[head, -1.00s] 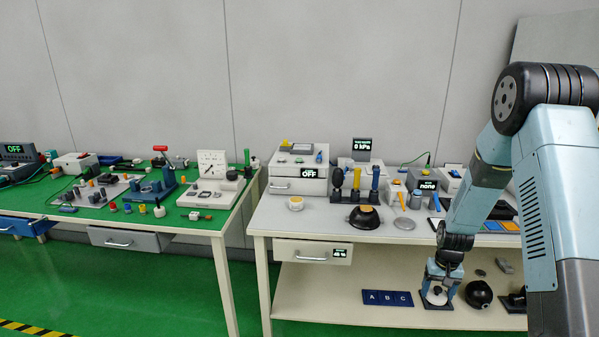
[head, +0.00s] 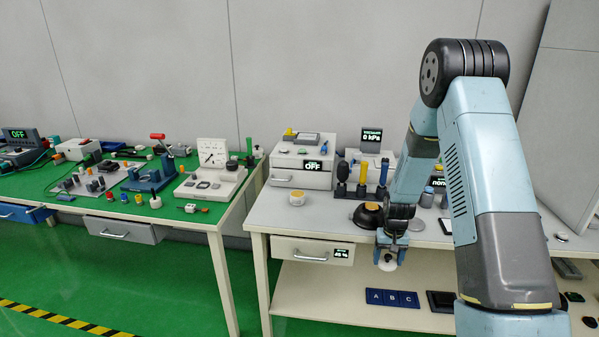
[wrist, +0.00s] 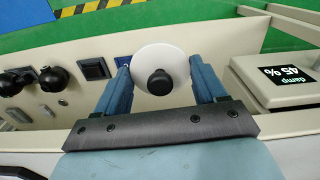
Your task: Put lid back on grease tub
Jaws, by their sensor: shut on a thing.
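The lid is a white disc with a black knob (wrist: 160,84), between the two blue fingers of my gripper (wrist: 161,80) in the wrist view. My gripper is shut on it. In the head view my gripper (head: 388,250) points down in front of the right table's front edge, with the white lid (head: 388,264) beneath it, roughly level and right of the drawer. The grease tub (head: 297,198) appears to be the small white round tub with a yellowish top, standing open near the table's front left corner, well left of my gripper.
A black bowl with a yellow top (head: 368,214) stands behind my gripper, partly hidden. A drawer with a damp display (head: 312,251) is under the tabletop. A blue ABC panel (head: 392,298) lies on the lower shelf. The tabletop around the tub is clear.

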